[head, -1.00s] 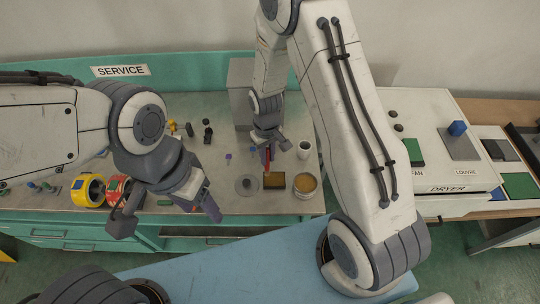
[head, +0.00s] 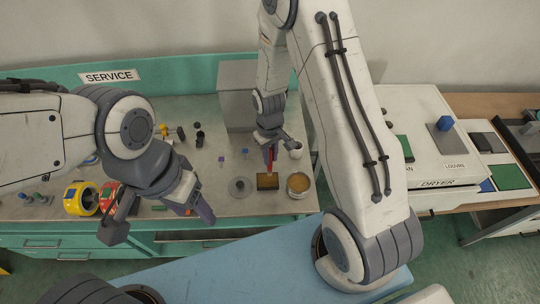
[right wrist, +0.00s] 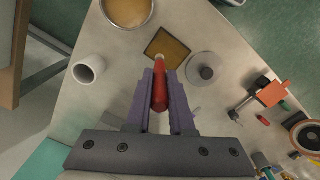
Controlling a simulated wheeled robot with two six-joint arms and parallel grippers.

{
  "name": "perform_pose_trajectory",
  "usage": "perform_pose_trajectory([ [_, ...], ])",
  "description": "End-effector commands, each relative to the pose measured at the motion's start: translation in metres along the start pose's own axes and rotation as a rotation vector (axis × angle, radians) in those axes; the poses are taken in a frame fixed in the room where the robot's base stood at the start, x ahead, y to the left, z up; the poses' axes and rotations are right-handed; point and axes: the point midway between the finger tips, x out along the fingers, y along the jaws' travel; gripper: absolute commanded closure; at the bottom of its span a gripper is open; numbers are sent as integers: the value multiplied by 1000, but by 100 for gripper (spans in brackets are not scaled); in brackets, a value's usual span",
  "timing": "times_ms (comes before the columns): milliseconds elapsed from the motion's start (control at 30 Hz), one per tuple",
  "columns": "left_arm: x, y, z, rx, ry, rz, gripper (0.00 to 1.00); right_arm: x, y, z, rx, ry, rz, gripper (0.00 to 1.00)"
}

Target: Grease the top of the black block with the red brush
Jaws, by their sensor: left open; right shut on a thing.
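My right gripper (head: 270,143) is shut on the red brush (head: 270,157), which points down over the block. In the right wrist view the gripper (right wrist: 160,95) has the red handle (right wrist: 160,90) between its purple fingers. The brush's pale tip (right wrist: 160,60) overlaps the near edge of the block's top; I cannot tell whether it touches. The block (head: 267,182) has dark sides and an amber-brown top, also in the right wrist view (right wrist: 168,47). My left gripper (head: 160,220) is open and empty, above the bench's front edge, left of the block.
A round tin of amber grease (head: 299,190) stands right of the block, and a grey knobbed disc (head: 240,187) stands left. A white cup (right wrist: 88,69) is near the tin. Yellow (head: 80,199) and red (head: 108,196) tape rolls lie at left. A grey box (head: 237,95) stands behind.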

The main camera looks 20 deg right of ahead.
Motion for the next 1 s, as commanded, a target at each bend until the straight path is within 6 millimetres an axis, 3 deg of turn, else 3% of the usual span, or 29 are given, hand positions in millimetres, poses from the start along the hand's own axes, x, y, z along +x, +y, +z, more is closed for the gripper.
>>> perform_pose_trajectory([
  [433, -42, 3, -2, 0, 0, 0, 39, -50, 0, 1, 0, 0, 0, 100],
  [833, -44, 3, -2, 0, 0, 0, 39, -54, 0, 1, 0, 1, 0, 100],
  [1000, -53, 4, -3, 0, 0, 0, 39, -65, 0, 1, 0, 2, 0, 100],
])
